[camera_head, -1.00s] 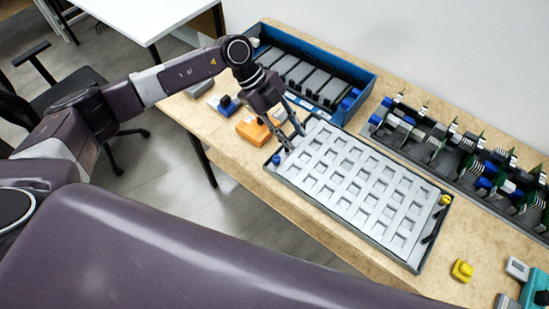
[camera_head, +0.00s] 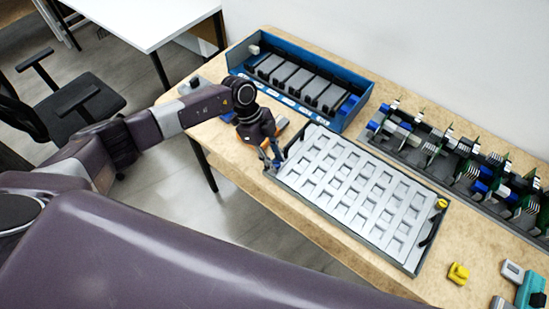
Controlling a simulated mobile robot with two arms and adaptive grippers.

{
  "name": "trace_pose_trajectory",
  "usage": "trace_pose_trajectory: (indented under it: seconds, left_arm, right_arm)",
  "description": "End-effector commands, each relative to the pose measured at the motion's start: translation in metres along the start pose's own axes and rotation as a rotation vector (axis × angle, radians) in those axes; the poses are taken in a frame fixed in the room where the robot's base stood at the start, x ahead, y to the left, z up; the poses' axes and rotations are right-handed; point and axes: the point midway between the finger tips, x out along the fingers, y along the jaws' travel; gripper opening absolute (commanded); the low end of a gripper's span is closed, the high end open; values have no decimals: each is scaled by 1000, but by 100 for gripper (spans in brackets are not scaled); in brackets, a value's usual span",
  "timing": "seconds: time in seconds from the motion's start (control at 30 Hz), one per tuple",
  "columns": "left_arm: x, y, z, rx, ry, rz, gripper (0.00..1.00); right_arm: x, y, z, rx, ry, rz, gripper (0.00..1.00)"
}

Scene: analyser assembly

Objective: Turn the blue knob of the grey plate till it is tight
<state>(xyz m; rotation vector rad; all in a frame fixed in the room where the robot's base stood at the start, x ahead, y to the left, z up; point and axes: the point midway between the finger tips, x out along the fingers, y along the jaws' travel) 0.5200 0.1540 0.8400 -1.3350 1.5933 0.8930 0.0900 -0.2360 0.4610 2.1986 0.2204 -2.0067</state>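The grey plate (camera_head: 352,192) with rows of square recesses lies in a dark tray on the wooden table. My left gripper (camera_head: 271,160) points down at the plate's near-left corner, where the blue knob sits. The fingers are at the knob and largely hide it. I cannot tell from this view whether they touch it or are shut on it. A yellow knob (camera_head: 441,204) stands at the plate's right corner. My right gripper is not in view.
A blue bin (camera_head: 352,118) with dark grey modules stands behind the plate. A rack of boards (camera_head: 440,150) lies at the back right. A yellow part (camera_head: 458,273) lies at the front right.

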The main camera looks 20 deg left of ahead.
Motion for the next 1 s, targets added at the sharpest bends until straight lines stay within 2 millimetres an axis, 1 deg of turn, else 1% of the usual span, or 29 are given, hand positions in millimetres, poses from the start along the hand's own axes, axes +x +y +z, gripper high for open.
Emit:
trace_pose_trajectory:
  seconds: [0.2, 0.43, 0.77, 1.0]
  left_arm:
    - [1, 0, 0, 1, 0, 0, 26]
    - [0, 0, 0, 1, 0, 0, 0]
    - [1, -1, 1, 34, -1, 14, 0]
    - [2, -3, 1, 159, -1, 64, 0]
  right_arm:
    - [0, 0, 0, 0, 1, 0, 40]
    - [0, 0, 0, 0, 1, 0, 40]
    - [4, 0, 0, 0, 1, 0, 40]
    - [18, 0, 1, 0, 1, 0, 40]
